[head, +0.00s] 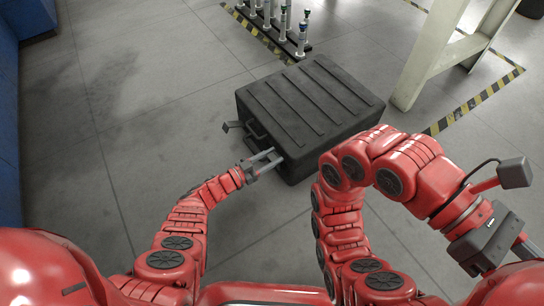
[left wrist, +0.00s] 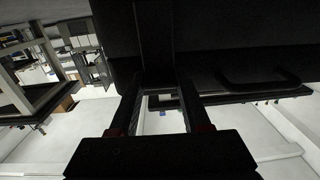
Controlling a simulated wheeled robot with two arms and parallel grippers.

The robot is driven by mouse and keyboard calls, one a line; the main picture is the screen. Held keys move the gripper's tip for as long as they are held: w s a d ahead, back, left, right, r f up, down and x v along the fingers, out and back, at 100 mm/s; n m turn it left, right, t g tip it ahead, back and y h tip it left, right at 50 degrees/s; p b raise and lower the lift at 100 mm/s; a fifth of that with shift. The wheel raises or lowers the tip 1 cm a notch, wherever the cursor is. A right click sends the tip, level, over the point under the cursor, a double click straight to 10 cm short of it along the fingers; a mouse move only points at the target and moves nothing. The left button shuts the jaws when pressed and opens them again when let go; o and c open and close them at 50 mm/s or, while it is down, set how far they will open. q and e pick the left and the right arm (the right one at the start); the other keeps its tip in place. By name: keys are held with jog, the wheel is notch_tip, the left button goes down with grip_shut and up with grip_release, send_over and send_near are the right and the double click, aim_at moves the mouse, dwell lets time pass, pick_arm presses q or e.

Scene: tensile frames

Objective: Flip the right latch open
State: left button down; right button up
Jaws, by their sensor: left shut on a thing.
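A black ribbed case (head: 305,105) lies on the floor in the head view. The left latch (head: 232,126) sticks out from its front side, beside the handle (head: 256,133). My left gripper (head: 275,158) is at the front side, right of the handle, shut on the right latch, which its fingers mostly hide in the head view. In the left wrist view the fingers (left wrist: 160,82) reach to the dark case, with a dark strip between them, and the handle (left wrist: 262,78) shows at right. My right gripper (head: 520,247) is at the lower right, away from the case; its jaws are unclear.
A rack of upright metal rods (head: 280,28) stands behind the case. A pale frame leg (head: 428,55) stands at right, by yellow-black floor tape (head: 478,100). A blue wall (head: 9,120) is at far left. The floor left of the case is clear.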

pick_arm(q)
jog(key=shift+s+a+f, duration=0.25)
jog(key=shift+a+f, duration=0.05)
jog(key=shift+a, duration=0.05)
jog(key=shift+s+a+f+b, duration=0.75)
jog(key=shift+s+a+f, duration=0.25)
jog(key=shift+a+f, duration=0.25)
pick_arm(e)
jog(key=shift+s+a+f+g+y, duration=0.15)
jog(key=shift+s+f+g+y, duration=0.15)
jog(key=shift+f+g, duration=0.35)
pick_arm(q)
jog(key=shift+a+f, duration=0.1)
